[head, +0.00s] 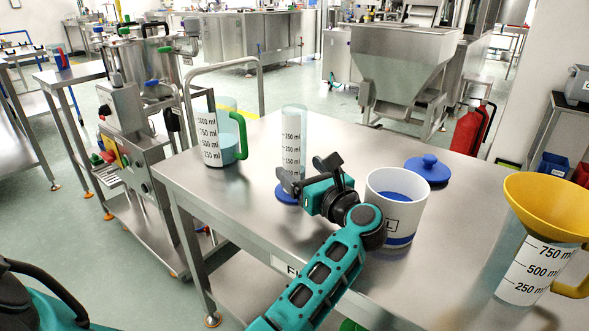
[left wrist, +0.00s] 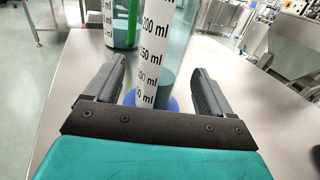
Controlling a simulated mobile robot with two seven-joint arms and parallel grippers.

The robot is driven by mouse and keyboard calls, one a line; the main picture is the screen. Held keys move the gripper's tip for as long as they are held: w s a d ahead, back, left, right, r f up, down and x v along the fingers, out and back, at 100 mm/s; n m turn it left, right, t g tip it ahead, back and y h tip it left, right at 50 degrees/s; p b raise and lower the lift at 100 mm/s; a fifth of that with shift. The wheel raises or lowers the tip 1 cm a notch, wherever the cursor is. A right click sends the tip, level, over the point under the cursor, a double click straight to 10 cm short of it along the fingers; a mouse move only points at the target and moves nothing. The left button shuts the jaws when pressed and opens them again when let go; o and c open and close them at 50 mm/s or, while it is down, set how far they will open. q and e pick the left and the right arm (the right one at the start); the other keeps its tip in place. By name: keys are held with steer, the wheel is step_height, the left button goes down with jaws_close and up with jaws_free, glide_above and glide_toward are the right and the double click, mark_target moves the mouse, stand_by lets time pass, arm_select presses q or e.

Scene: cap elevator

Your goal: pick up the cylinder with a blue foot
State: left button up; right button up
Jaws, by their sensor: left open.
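The clear graduated cylinder (head: 293,140) with black ml marks stands upright on the steel table, and its blue foot (head: 286,195) is partly hidden behind my gripper. My left gripper (head: 306,172) is open in front of the cylinder in the head view. In the left wrist view, the cylinder (left wrist: 153,45) rises between the two spread fingers of my left gripper (left wrist: 160,66). The blue foot (left wrist: 171,103) shows low behind the gripper's palm edge. My right gripper is not in view.
A measuring jug with a green handle (head: 212,150) stands left of the cylinder. A white tub (head: 407,211) with a blue band stands close right of my gripper. A blue lid (head: 428,169) lies behind it. A yellow funnel (head: 547,208) sits on a jug at the right on the table (head: 460,235).

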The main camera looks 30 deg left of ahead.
mark_target(290, 160)
arm_select(q)
steer(key=x, duration=0.5)
steer(key=shift+w+a+b, duration=0.15)
steer(key=shift+a+b, duration=0.15)
steer(key=shift+a, duration=0.05)
steer(key=c, duration=1.2)
